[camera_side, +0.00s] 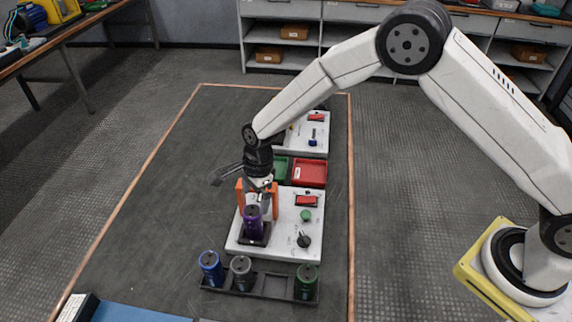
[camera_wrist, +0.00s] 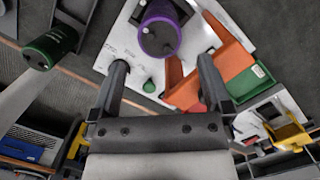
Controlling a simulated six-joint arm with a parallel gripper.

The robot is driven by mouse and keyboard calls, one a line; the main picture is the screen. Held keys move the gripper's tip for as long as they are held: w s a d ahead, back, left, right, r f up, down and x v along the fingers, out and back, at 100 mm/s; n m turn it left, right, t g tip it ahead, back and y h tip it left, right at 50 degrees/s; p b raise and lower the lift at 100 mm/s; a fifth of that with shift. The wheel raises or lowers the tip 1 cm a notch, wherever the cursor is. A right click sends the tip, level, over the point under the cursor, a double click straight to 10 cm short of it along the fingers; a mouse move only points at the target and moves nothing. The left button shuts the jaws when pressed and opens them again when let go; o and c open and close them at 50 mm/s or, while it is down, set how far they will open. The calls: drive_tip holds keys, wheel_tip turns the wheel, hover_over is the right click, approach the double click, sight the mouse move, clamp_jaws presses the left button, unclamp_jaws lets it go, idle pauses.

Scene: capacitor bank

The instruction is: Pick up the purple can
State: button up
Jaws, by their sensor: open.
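The purple can (camera_side: 253,222) stands upright in a dark square holder (camera_side: 256,240) on the near white panel (camera_side: 275,245). It also shows in the wrist view (camera_wrist: 158,38), at top centre, just past my fingertips. My gripper (camera_side: 259,196) is just above and beside the can in the side view. In the wrist view my gripper (camera_wrist: 161,62) has its two dark fingers wide apart with nothing between them. The can lies ahead of the gap. I cannot tell the exact height between fingers and can.
Orange uprights (camera_side: 240,195) stand close to the can and gripper. A black rack (camera_side: 272,287) in front holds blue (camera_side: 211,268), grey (camera_side: 241,271) and green (camera_side: 306,281) cans. The panel has a black knob (camera_side: 303,240) and green button (camera_side: 305,215). A red tray (camera_side: 310,174) lies behind.

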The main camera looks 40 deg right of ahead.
sight(252, 211)
drive_tip(key=shift+a+f, duration=0.15)
drive_tip(key=shift+f, duration=0.95)
drive_tip(key=shift+a+f, duration=0.25)
drive_tip(key=shift+f, duration=0.6)
drive_tip(key=shift+a+f, duration=0.2)
drive_tip(key=shift+f, duration=0.65)
drive_tip(key=shift+a+f, duration=0.25)
drive_tip(key=shift+f, duration=0.6)
clamp_jaws()
drive_tip(key=shift+r, duration=0.2)
